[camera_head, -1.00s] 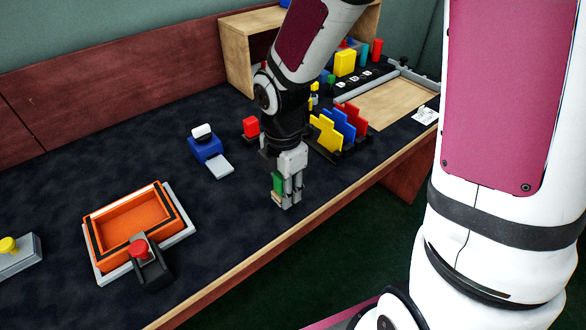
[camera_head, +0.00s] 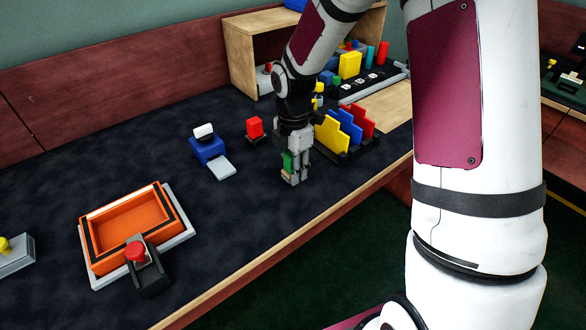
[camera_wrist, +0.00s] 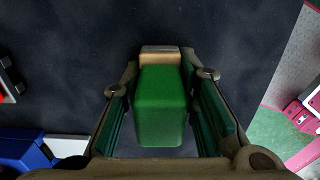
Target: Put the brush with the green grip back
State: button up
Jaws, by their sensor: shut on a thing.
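The brush with the green grip (camera_head: 287,161) is between the fingers of my gripper (camera_head: 297,172), low over the dark worktop. In the wrist view the green grip (camera_wrist: 161,105) fills the space between the fingers, with a tan strip at its far end. My gripper (camera_wrist: 162,110) is shut on it. I cannot tell whether the brush touches the worktop. Part of the brush is hidden by the fingers.
A rack with yellow, blue and red stepped plates (camera_head: 335,135) stands right of my gripper. An orange tray (camera_head: 163,188) lies nearer left. The worktop between them is clear.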

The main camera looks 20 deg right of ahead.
jog(key=o, duration=1.1)
jog(key=shift+f, duration=0.1)
notch_tip(320, 180, up, 12)
jog(key=p, duration=0.3)
jog(key=shift+r, duration=0.25)
jog(key=s+r+m, duration=0.3)
jog(key=s+m, duration=0.4)
jog(key=s, duration=0.3)
jog(key=s+r+m+t, duration=0.1)
jog(key=s+r+m, duration=0.3)
jog(key=s+m, duration=0.3)
jog(key=s+r+m, duration=0.4)
jog(key=s+m, duration=0.3)
jog(key=s, duration=0.8)
jog(key=shift+s+r+m+t, duration=0.15)
jog(key=shift+m+t, duration=0.15)
